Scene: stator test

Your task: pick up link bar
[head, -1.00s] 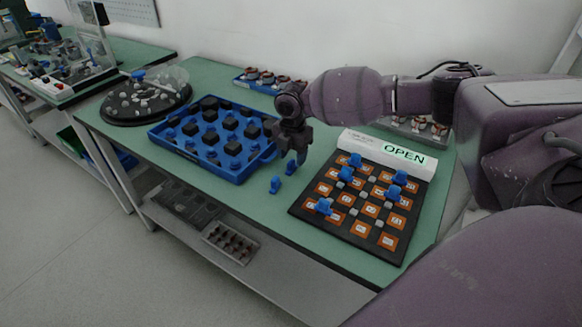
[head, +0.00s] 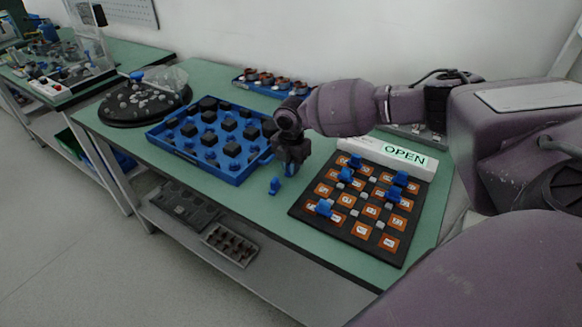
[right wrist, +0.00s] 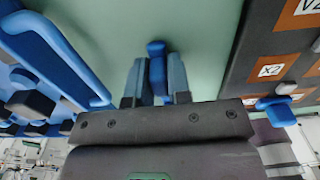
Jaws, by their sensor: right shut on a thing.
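My right gripper (head: 290,168) is shut on a small blue piece, which I take as the link bar, at the table between the blue tray and the black board. The fingers hide most of the bar in the head view. In the right wrist view the blue link bar (right wrist: 157,68) shows upright between the two fingers of the right gripper (right wrist: 158,75). Whether it still touches the table cannot be told. My left gripper is not in view.
The blue tray (head: 240,178) with dark blocks lies left of the gripper. The black board (head: 300,212) with orange squares and several blue pieces lies right, with a white OPEN sign (head: 404,154) behind. A round black turntable (head: 112,119) stands far left. Green table (head: 255,205) is bare in front.

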